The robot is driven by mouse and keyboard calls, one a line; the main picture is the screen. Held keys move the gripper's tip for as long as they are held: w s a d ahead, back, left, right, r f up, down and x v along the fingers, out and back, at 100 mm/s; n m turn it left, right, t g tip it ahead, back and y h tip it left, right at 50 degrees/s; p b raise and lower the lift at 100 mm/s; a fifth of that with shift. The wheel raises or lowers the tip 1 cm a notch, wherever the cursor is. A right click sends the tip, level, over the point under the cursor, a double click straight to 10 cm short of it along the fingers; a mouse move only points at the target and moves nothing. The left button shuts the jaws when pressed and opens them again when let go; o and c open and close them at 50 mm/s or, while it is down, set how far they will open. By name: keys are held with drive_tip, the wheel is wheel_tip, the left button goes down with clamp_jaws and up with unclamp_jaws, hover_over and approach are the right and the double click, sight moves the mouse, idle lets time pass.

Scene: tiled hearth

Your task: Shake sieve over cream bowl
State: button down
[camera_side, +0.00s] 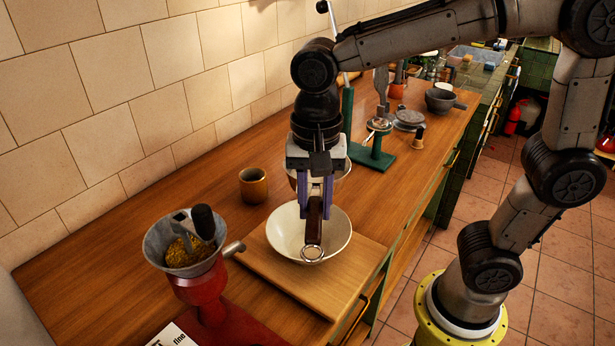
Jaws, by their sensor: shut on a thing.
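My gripper (315,203), with its purple fingers pointing down, is shut on the dark brown handle of the sieve (313,230). The handle's end, with a metal ring, points toward the camera. The sieve's round basket (343,178) shows partly behind my gripper; most of it is hidden, so its contents cannot be seen. The cream bowl (285,235) stands below on a wooden board. The handle crosses in front of the bowl in the picture. I cannot tell how far the basket is above the bowl or whether it is over it.
The wooden board (290,284) lies on the wooden counter. A red grinder (202,289) with a filled grey hopper stands at the front left. A brown mug (253,185) is left of the bowl.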

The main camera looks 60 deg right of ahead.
sight(320, 226)
drive_tip(key=s+a, duration=0.1)
drive_tip(key=s+a+r+n, duration=0.1)
drive_tip(key=s+a+n, duration=0.1)
drive_tip(key=shift+s+a+r, duration=0.15)
drive_tip(key=shift+a+r, duration=0.1)
drive_tip(key=shift+r, duration=0.1)
drive_tip(key=shift+s+a, duration=0.15)
drive_tip(key=shift+a, duration=0.05)
drive_tip(key=shift+f, duration=2.5)
drive_tip(key=shift+s+a, duration=0.2)
drive_tip(key=shift+a, duration=0.8)
